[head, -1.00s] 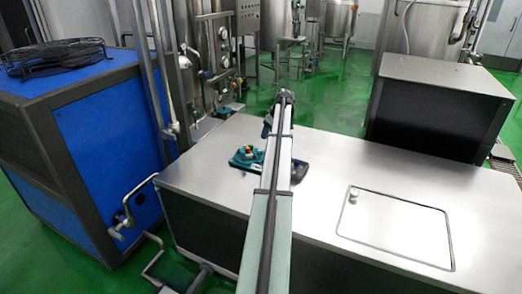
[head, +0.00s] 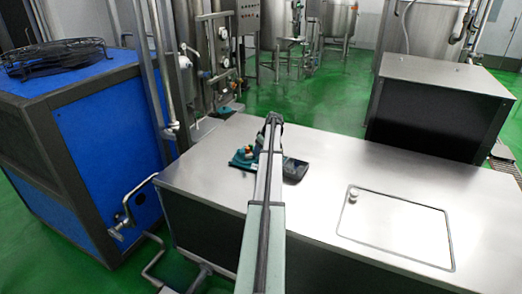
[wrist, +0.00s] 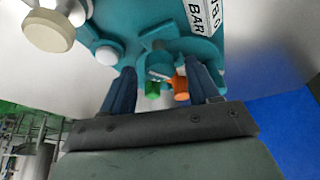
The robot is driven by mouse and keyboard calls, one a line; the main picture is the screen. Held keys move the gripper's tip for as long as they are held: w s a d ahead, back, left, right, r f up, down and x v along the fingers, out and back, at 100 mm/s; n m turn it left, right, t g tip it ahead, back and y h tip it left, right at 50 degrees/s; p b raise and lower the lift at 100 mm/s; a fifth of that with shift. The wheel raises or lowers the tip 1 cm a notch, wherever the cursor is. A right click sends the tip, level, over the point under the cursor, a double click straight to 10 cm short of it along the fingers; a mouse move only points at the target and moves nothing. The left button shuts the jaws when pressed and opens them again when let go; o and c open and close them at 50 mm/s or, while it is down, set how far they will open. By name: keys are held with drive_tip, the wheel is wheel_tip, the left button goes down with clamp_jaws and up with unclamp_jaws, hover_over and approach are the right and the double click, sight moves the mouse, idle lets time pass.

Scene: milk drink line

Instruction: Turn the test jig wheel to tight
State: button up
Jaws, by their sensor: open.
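The teal test jig (head: 240,160) stands on the steel bench top, partly hidden behind my arm in the head view. In the wrist view the jig (wrist: 125,22) fills the upper middle, with a cream round knob (wrist: 48,30) at its left and a white lettered label (wrist: 203,14) at its upper right. My gripper (wrist: 163,75) is open, its two blue fingers reaching up to the jig's near side. A small teal part with a green tip (wrist: 152,91) and an orange tip (wrist: 181,88) shows between the fingers. I cannot tell whether the fingers touch it.
A dark flat object (head: 295,169) lies right of the jig, partly behind my arm. The steel bench top (head: 330,150) is mostly clear, with an inset hatch panel (head: 395,228) at the right. A blue cabinet (head: 105,130) stands left of the bench.

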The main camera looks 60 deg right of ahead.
drive_tip(key=c, duration=1)
drive_tip(key=shift+c, duration=0.2)
drive_tip(key=shift+m, duration=0.3)
drive_tip(key=m+h, duration=0.1)
drive_tip(key=m, duration=0.1)
drive_tip(key=m+g+h, duration=0.1)
drive_tip(key=m, duration=0.2)
drive_tip(key=shift+w+a, duration=0.1)
drive_tip(key=shift+a, duration=0.1)
drive_tip(key=m+g, duration=0.1)
drive_tip(key=m, duration=0.2)
drive_tip(key=m+g+h, duration=0.1)
drive_tip(key=m, duration=0.2)
drive_tip(key=shift+w+m, duration=0.2)
drive_tip(key=shift+m, duration=0.1)
drive_tip(key=m+g, duration=0.1)
drive_tip(key=m, duration=0.2)
drive_tip(key=m+g, duration=0.1)
drive_tip(key=m, duration=0.2)
drive_tip(key=shift+w+g, duration=0.15)
drive_tip(key=shift+g, duration=0.25)
drive_tip(key=m+g, duration=0.1)
drive_tip(key=m, duration=0.1)
drive_tip(key=m+y, duration=0.1)
drive_tip(key=m, duration=0.2)
drive_tip(key=shift+w+m+g, duration=0.1)
drive_tip(key=shift+m+g, duration=0.2)
drive_tip(key=shift+g, duration=0.1)
drive_tip(key=shift+f, duration=0.1)
